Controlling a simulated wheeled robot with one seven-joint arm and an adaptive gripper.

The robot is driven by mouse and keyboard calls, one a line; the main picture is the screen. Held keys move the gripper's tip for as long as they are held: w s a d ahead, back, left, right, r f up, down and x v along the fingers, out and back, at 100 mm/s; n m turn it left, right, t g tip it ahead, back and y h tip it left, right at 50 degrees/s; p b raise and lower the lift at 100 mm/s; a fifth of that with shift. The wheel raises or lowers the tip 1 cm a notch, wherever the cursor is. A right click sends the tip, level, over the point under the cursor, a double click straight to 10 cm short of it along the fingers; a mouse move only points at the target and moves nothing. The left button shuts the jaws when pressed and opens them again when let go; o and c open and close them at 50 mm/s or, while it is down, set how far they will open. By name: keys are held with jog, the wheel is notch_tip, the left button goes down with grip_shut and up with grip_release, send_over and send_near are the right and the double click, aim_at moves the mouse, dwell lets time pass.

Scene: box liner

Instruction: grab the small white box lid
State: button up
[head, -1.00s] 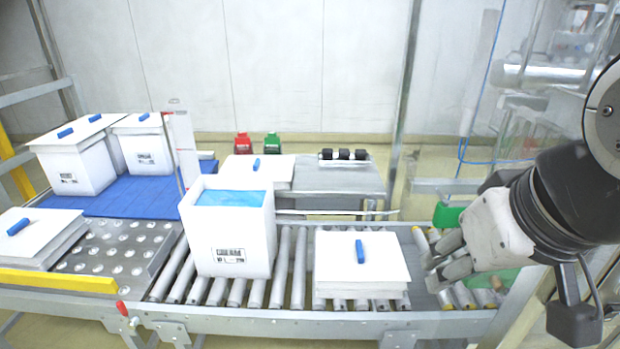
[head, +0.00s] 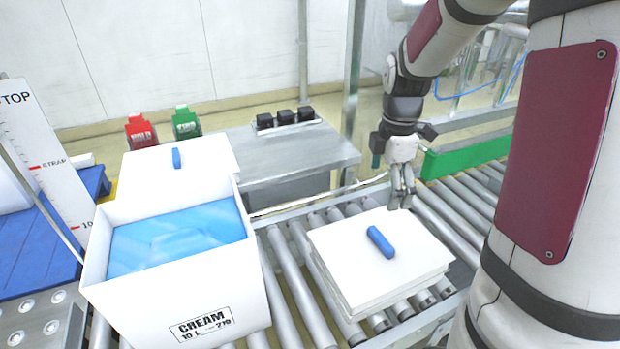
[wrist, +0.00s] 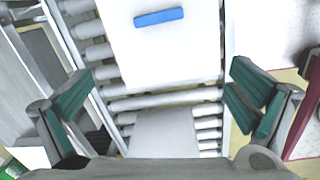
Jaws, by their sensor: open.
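A stack of white box lids (head: 350,258) lies on the roller conveyor, with a blue handle (head: 380,242) on the top lid. The top lid also shows in the wrist view (wrist: 165,55), with its blue handle (wrist: 159,17) near the upper edge. My gripper (head: 402,200) points down just behind the stack's far right edge, apart from the handle. In the wrist view its green-padded fingers (wrist: 160,100) are spread wide with nothing between them. Another white lid with a blue handle (head: 176,158) lies behind the open box.
An open white box (head: 190,300) labelled CREAM, with blue lining (head: 180,238), stands left of the stack on the rollers. A grey side table (head: 285,150) is behind. A height gauge (head: 35,150) stands at the left. Bare rollers (head: 470,205) lie to the right.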

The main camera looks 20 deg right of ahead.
notch_tip(320, 180, down, 6)
jog(key=w+d+f+n+b, duration=0.1)
jog(key=w+d+n, duration=0.1)
jog(key=d, duration=0.1)
jog(key=b, duration=0.1)
send_over(382, 238)
jog(key=shift+n+g, duration=0.3)
jog(key=f, duration=0.7)
jog(key=shift+w+f, duration=0.15)
jog(key=shift+w, duration=0.25)
jog(key=shift+s+f+b, duration=0.15)
jog(key=shift+f+b, duration=0.1)
jog(key=shift+f, duration=1.3)
jog(key=shift+s+f+b, duration=0.15)
jog(key=shift+f+b, duration=0.05)
jog(key=shift+f, duration=1.3)
jog(key=c, duration=1.2)
jog(key=shift+r, duration=0.1)
